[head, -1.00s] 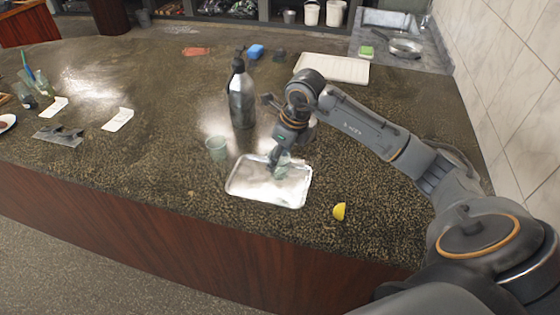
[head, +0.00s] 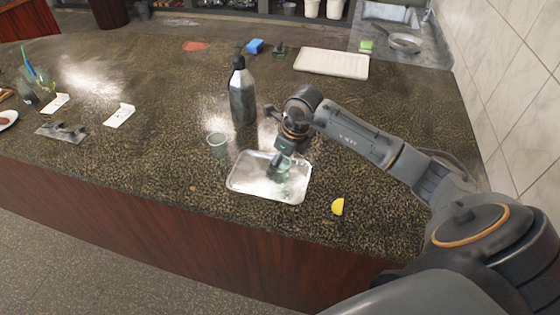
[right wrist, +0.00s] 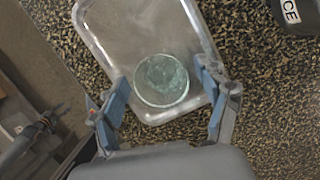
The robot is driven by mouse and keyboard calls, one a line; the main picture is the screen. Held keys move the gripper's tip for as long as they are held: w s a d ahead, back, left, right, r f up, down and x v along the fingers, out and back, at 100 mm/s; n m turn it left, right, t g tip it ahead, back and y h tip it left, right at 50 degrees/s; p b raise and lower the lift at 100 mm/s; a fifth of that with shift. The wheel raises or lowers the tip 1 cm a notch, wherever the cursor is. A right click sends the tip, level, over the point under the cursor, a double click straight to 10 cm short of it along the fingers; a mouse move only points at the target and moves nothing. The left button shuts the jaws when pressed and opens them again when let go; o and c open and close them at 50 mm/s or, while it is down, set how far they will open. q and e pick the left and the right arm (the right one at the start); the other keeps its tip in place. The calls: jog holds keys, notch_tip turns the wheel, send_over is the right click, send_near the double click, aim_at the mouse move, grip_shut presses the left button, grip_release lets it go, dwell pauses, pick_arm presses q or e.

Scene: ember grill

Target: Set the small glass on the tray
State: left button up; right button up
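A clear greenish glass (right wrist: 161,82) stands on the silver metal tray (right wrist: 110,28) in the right wrist view, inside its rim. My right gripper (right wrist: 163,75) is open, with a fingertip on each side of the glass and small gaps between. In the head view, the right gripper (head: 280,171) is low over the tray (head: 245,190), and the glass (head: 289,166) is partly hidden by it. A second clear glass (head: 217,145) stands on the counter, left of the tray. My left gripper is not in view.
A dark bottle (head: 242,95) stands behind the tray, and a lemon wedge (head: 338,207) lies right of it. The counter's front edge is close to the tray.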

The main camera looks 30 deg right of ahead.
jog(key=shift+r, duration=0.1)
jog(key=b+v, duration=0.2)
jog(key=v, duration=1)
dwell(0.4)
